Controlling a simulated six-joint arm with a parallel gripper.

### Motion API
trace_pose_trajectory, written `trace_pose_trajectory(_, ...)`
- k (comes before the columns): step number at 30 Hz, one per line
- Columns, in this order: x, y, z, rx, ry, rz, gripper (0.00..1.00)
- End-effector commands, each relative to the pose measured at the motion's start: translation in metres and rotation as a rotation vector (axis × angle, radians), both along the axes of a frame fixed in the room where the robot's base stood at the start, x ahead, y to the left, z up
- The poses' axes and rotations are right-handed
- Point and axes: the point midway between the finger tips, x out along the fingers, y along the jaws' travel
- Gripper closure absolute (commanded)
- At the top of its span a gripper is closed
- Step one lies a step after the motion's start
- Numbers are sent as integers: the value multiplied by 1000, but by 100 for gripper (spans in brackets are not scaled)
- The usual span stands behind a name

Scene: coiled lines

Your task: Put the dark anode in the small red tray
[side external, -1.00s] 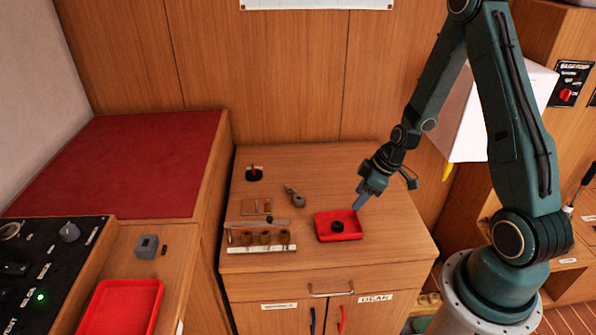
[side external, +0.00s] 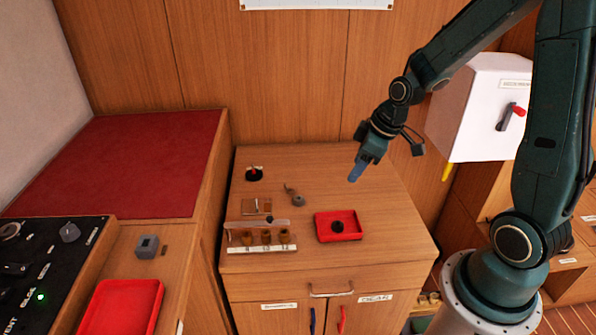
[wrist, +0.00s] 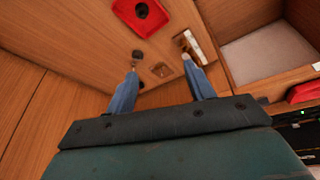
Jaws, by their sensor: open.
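The dark anode (side external: 338,227) is a small black round piece lying inside the small red tray (side external: 355,217), near its middle. The tray rests on the right half of the wooden cabinet top. In the wrist view, the dark anode (wrist: 141,10) and the red tray (wrist: 122,8) show at the top edge. My gripper (side external: 353,180) is above the cabinet top, behind and above the tray, apart from it. In the wrist view, the blue fingers of my gripper (wrist: 161,66) are spread wide with nothing between them.
Left of the tray are a wooden rack with several brown pieces (side external: 265,238), a small grey piece (side external: 297,198), a wooden square (side external: 257,207) and a black disc with a red knob (side external: 254,174). A larger red tray (side external: 125,305) lies on the left counter. A white box (side external: 475,110) hangs at right.

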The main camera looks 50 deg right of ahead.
Motion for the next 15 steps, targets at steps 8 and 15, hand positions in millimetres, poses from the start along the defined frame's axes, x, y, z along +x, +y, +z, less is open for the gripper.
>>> trace_pose_trajectory(8, -25, 30, 59, -20, -21, -62, 47)
trace_pose_trajectory(15, -57, 52, 100, -18, -46, -134, 47)
